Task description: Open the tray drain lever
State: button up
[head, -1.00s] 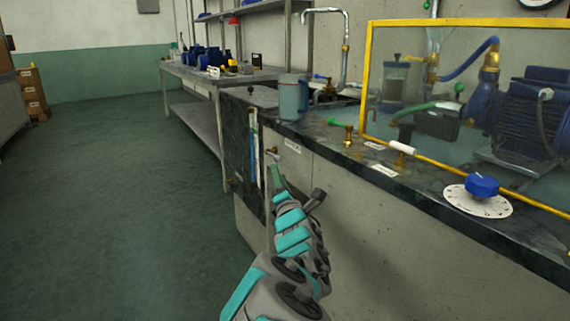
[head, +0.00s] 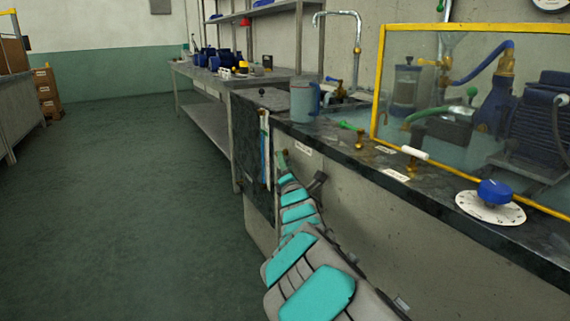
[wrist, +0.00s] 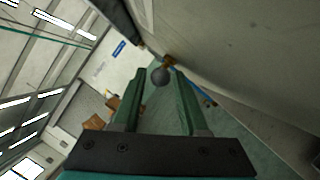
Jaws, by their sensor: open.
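In the wrist view, a lever with a grey ball knob (wrist: 160,76) and a brass fitting (wrist: 169,61) comes out of the bench's front face. The knob appears between the fingertips of my gripper (wrist: 160,84), which is open with a green finger on each side. I cannot tell whether either finger touches it. In the head view, my gripper (head: 282,160) is at the bench front, just below a small white label (head: 303,149). The lever is hidden there behind my gripper and arm.
On the bench top are a green-handled valve (head: 350,127), a white-handled valve (head: 413,152), a blue dial knob (head: 494,192) and a grey-blue jug (head: 304,102). A yellow-framed clear guard (head: 378,85) stands before the pump. The floor at left is clear.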

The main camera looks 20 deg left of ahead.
grip_shut()
dwell(1.4)
